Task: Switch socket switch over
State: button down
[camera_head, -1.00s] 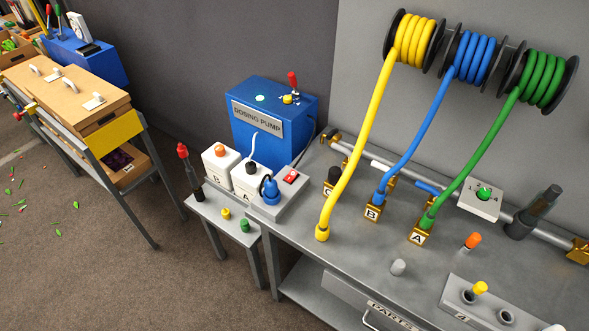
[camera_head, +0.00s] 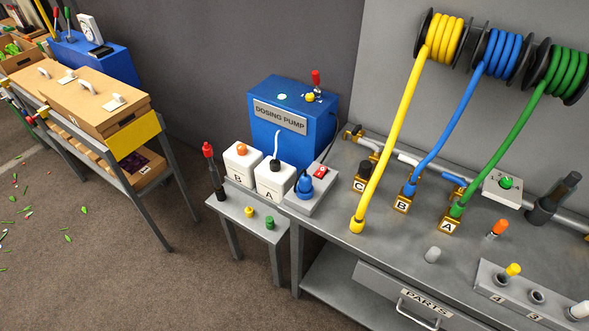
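A grey socket box (camera_head: 312,196) sits at the left end of the metal bench, beside the dosing pump. A small red rocker switch (camera_head: 320,171) is on its top, toward the back right. A blue plug (camera_head: 305,184) stands in the socket at its front left. The switch is too small to tell which way it is tipped. My gripper is not in view.
The blue dosing pump (camera_head: 290,125) stands behind the socket box. White canisters B (camera_head: 242,162) and A (camera_head: 274,182) stand to its left. Yellow, blue and green hoses hang over the bench (camera_head: 385,245). Open floor (camera_head: 130,270) lies in front left.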

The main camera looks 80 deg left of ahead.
aim_at(321, 171)
jog(key=k, duration=1.5)
jog(key=u, duration=2.5)
jog(key=i, duration=0.6)
jog(key=u, duration=0.1)
